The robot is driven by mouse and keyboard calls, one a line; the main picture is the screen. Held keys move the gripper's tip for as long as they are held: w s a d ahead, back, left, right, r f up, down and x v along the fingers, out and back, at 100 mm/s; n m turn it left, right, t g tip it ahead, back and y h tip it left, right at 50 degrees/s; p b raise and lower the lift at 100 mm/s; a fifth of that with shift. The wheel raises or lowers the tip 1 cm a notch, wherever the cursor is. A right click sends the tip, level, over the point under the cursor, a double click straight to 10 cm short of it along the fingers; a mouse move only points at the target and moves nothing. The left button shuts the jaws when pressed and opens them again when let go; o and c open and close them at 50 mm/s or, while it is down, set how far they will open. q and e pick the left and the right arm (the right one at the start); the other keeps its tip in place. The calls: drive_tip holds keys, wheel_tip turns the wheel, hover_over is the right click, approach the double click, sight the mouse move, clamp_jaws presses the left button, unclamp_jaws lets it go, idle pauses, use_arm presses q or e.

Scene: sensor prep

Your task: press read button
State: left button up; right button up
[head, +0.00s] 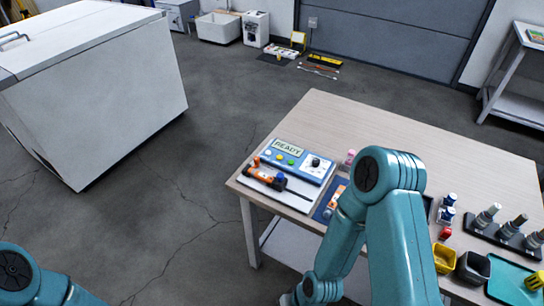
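A blue instrument panel (318,178) lies at the left end of the wooden table. Its display (289,147) reads "READY". Below the display is a row of small round buttons (280,157), among them yellow and green ones; I cannot read any labels, so I cannot tell which is the read button. A black knob (315,162) sits on a white plate at the panel's right. An orange and black tool (265,177) lies along the panel's front side. My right arm bends over the table's front edge, its gripper out of view. Only a bit of my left arm shows at bottom left.
A wooden table (405,137) has a clear back half. Dark posts on a tray (490,235), a yellow bin (444,257), a grey bin (474,268) and a teal tray (513,278) stand at right. A white cabinet (95,95) stands left across open floor.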

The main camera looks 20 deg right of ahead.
idle(0.4)
clamp_jaws()
idle(1.5)
